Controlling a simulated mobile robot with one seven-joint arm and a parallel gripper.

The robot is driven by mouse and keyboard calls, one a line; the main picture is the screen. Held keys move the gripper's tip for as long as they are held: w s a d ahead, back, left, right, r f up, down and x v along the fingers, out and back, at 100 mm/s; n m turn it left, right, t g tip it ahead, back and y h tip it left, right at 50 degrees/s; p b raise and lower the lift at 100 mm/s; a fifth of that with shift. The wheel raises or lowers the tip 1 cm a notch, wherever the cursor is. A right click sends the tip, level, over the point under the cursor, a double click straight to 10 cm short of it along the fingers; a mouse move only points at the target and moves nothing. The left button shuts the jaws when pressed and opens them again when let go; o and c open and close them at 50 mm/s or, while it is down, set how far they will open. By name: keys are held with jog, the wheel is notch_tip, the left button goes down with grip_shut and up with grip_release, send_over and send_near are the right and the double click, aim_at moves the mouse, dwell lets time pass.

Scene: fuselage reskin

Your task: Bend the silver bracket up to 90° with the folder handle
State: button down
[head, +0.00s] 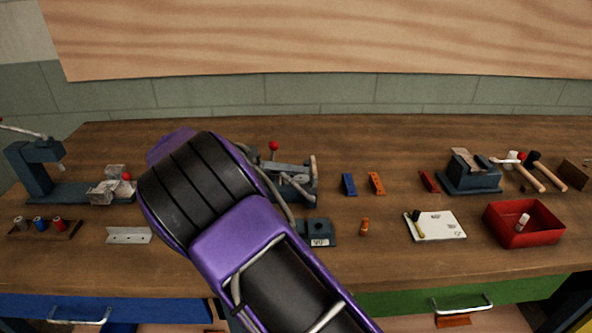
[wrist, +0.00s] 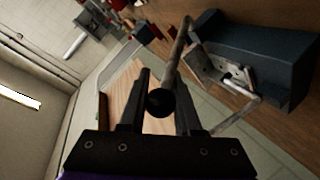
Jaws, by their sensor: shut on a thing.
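The folder (head: 295,182) stands on the bench just right of my arm in the head view, partly hidden by it. In the wrist view the folder's dark blue body (wrist: 265,60) fills the upper right. A silver piece that looks like the bracket (wrist: 208,68) lies against that body; its bend angle cannot be read. The grey handle bar (wrist: 175,58) runs down to a dark round end between my fingers. My gripper (wrist: 160,92) is shut on the handle. In the head view my arm hides the gripper.
A block marked 90° (head: 319,233) stands in front of the folder. A perforated silver strip (head: 128,235) lies at left. A red bin (head: 523,224) and white pad (head: 436,226) are at right.

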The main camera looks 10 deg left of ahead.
jog(key=shift+s+a+f, duration=0.1)
jog(key=shift+a+f, duration=0.25)
jog(key=shift+a, duration=0.15)
jog(key=c, duration=0.6)
grip_release()
jog(key=p+v, duration=0.1)
jog(key=v, duration=1.6)
jog(key=shift+a, duration=0.2)
jog(key=shift+s+r, duration=0.1)
jog(key=shift+r, duration=0.05)
